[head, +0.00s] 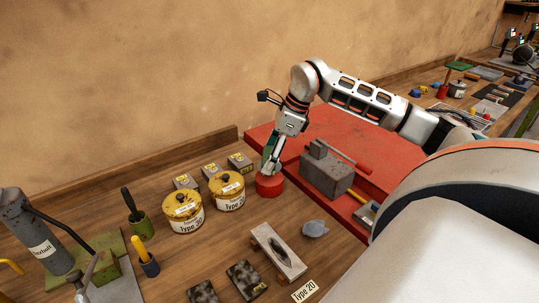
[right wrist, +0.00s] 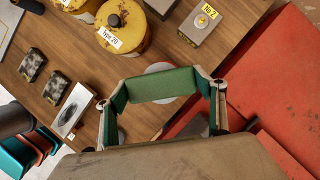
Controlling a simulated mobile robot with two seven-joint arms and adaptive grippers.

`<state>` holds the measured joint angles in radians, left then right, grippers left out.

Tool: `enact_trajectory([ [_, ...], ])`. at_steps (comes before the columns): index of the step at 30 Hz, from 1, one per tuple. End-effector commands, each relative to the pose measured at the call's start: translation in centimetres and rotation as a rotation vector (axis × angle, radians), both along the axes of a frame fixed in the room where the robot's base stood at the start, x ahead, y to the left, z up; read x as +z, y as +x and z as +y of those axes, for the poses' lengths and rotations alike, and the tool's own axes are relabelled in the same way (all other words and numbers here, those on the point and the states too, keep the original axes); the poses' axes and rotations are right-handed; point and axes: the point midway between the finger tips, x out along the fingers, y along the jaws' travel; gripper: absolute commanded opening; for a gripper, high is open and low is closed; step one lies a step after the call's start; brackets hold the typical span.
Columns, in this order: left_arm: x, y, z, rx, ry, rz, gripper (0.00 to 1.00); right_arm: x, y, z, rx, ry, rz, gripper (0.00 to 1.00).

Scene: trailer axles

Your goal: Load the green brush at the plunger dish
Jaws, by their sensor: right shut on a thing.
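My right gripper (head: 271,167) is shut on the green brush, whose green block (right wrist: 160,86) spans between the fingers in the right wrist view. In the head view the brush (head: 267,157) shows as a small dark green piece at the fingers. The red round plunger dish (head: 269,187) stands on the bench directly below the gripper. A pale disc (right wrist: 160,69) shows behind the brush in the wrist view. The brush's lower end is hidden, and I cannot tell whether it touches the dish. My left gripper is not in view.
Two yellow tins (head: 184,213) (head: 227,191) stand left of the dish. A grey anvil-like block (head: 326,172) sits on the red board (head: 350,128) to the right. A stone tray (head: 278,252) and a grey lump (head: 315,229) lie in front.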

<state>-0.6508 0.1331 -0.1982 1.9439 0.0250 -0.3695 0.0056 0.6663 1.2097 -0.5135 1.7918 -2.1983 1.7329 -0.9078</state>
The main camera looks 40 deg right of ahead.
Motion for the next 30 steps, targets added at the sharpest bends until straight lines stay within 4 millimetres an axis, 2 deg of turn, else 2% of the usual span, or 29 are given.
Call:
enact_trajectory([
  [30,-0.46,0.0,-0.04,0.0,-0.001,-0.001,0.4,-1.02,-0.04,-0.01,-0.001,0.0,0.002,0.52],
])
